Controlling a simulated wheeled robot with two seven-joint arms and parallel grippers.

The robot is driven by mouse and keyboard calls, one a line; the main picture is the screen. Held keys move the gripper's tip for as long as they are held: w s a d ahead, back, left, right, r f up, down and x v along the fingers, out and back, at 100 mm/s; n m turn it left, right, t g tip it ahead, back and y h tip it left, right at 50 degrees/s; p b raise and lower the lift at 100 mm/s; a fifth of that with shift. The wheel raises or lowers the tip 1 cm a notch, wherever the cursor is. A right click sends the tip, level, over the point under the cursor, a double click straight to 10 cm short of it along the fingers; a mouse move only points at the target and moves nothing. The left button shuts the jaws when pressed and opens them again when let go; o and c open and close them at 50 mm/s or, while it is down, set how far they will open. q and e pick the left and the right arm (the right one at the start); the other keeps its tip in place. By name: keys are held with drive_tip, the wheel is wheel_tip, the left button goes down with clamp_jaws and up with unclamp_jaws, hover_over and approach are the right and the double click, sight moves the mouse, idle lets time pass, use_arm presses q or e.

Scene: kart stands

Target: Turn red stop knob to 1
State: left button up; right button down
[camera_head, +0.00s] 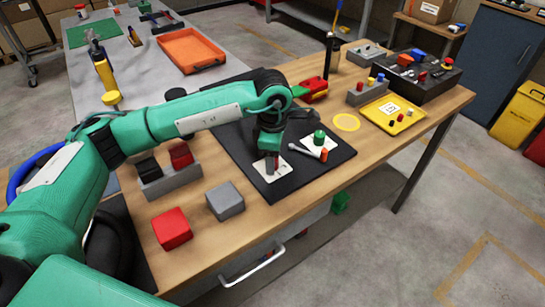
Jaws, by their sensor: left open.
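A black mat (235,143) lies on the wooden bench and carries two white plates. My left gripper (270,155) points down over the left white plate (284,171). A small red part, seemingly the red stop knob (271,164), shows at its fingertips. The fingers hide most of it, so its setting and any number marks cannot be read. The left gripper is open, close around or just above the knob; contact cannot be told. The right white plate (309,147) bears a green knob (319,136) and a pale lever with an orange-red tip (323,155).
A red block (171,229), a grey block (225,201) and a grey holder (168,182) stand left of the mat. A yellow tray (392,113) and a black box (425,83) lie to the right. A red-green object (313,90) sits behind the gripper.

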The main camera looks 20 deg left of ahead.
use_arm(q)
wheel_tip(320, 180, up, 13)
drive_tip(key=b, duration=0.1)
drive_tip(key=shift+r, duration=0.15)
use_arm(e)
drive_tip(key=w+r, duration=0.1)
drive_tip(key=w+a+r, duration=0.1)
drive_tip(key=r, duration=0.1)
drive_tip(key=shift+w+r, duration=0.15)
drive_tip(key=shift+w, duration=0.2)
